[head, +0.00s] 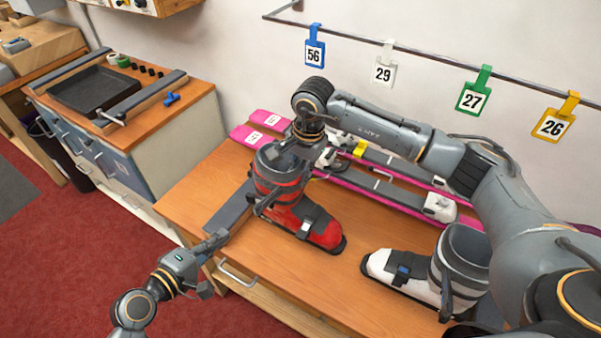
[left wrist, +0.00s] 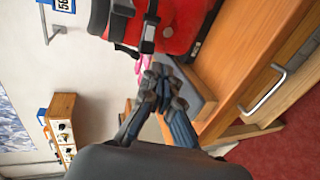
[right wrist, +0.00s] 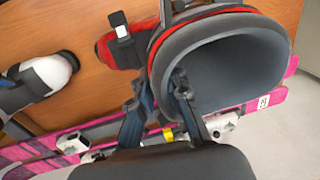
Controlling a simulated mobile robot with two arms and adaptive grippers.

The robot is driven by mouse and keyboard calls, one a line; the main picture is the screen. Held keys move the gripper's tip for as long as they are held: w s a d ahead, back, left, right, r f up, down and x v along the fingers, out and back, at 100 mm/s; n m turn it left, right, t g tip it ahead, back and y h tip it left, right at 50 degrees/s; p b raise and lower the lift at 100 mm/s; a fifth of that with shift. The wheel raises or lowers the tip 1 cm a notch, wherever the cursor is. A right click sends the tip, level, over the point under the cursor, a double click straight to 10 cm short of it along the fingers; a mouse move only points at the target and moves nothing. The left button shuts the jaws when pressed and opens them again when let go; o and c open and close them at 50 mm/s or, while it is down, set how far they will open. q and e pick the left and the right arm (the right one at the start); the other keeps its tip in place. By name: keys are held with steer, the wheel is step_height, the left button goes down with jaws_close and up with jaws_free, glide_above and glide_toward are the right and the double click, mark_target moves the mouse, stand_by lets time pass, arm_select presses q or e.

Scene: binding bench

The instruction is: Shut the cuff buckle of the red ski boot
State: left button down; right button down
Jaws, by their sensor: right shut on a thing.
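The red ski boot (head: 318,230) stands upright on the wooden bench, its toe toward the lower right. Its cuff (head: 279,180) is dark grey and red. The cuff buckle's dark lever (head: 262,205) stands out from the cuff's near side; it also shows in the left wrist view (left wrist: 149,32). My right gripper (head: 306,150) is above the boot, shut on the cuff's rim; the right wrist view shows its fingers (right wrist: 163,90) astride the wall of the cuff (right wrist: 235,60). My left gripper (head: 222,238) is low at the bench's front edge, left of the boot, its fingers (left wrist: 160,78) together and empty.
A white boot (head: 400,272) stands to the right on the bench. Pink skis (head: 262,138) lie behind the red boot. A grey bar (head: 228,212) lies left of it. Numbered tags hang from a wall rail (head: 420,55). A separate cabinet (head: 165,135) stands at the left.

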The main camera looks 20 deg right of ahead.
steer(key=shift+s+a, duration=0.1)
arm_select(q)
steer(key=v, duration=0.5)
steer(key=shift+s+a+r, duration=0.2)
steer(key=shift+s+a, duration=0.05)
steer(key=shift+s, duration=0.05)
arm_select(e)
steer(key=c, duration=1.2)
jaws_free()
